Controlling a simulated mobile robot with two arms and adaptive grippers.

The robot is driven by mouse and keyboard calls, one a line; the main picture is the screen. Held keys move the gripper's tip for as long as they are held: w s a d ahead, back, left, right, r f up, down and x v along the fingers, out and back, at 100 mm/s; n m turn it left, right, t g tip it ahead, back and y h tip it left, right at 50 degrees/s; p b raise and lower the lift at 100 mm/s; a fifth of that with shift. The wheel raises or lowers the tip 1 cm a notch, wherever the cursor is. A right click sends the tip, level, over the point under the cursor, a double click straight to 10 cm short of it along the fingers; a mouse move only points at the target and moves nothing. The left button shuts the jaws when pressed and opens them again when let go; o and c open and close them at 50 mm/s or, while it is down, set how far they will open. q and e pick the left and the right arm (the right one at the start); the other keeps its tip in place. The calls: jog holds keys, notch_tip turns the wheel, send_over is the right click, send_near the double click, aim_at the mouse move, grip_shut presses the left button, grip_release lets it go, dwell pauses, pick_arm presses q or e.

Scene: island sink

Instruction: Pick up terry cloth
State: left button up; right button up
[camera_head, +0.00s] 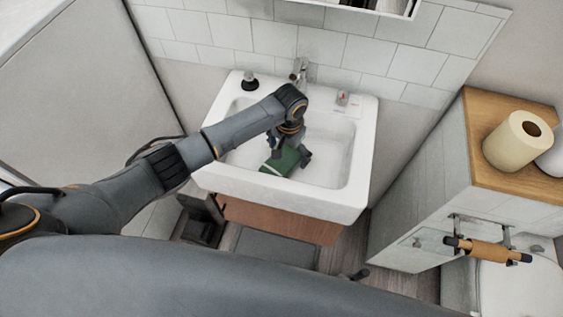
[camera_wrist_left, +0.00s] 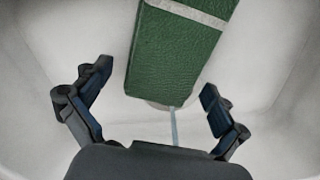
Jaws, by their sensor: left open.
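The terry cloth (camera_head: 281,162) is a green folded block with a pale stripe across it, lying in the white sink (camera_head: 338,187). It also shows in the left wrist view (camera_wrist_left: 178,52), running from the top edge to between the fingertips. My left gripper (camera_head: 290,155) is over the sink basin, pointing down at the cloth. In the left wrist view its fingers (camera_wrist_left: 155,82) are open, one to each side of the cloth's near end, with gaps on both sides. Part of the cloth is hidden behind the gripper in the head view. My right gripper is out of view.
A faucet (camera_head: 299,72) stands at the sink's back edge, with a dark-topped dispenser (camera_head: 250,82) at left and a small bottle (camera_head: 342,98) at right. The basin walls surround the gripper. A wooden-topped cabinet (camera_head: 480,150) with a paper roll (camera_head: 510,141) stands at right.

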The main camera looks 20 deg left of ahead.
pick_arm(q)
jog(key=shift+f, duration=0.25)
jog(key=c, duration=1.3)
jog(key=shift+c, duration=0.2)
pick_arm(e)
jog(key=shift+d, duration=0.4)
pick_arm(q)
jog(key=shift+r, duration=0.15)
notch_tip(320, 180, up, 18)
notch_tip(320, 180, up, 10)
jog(key=p, duration=0.2)
send_over(288, 153)
jog(key=shift+d, duration=0.1)
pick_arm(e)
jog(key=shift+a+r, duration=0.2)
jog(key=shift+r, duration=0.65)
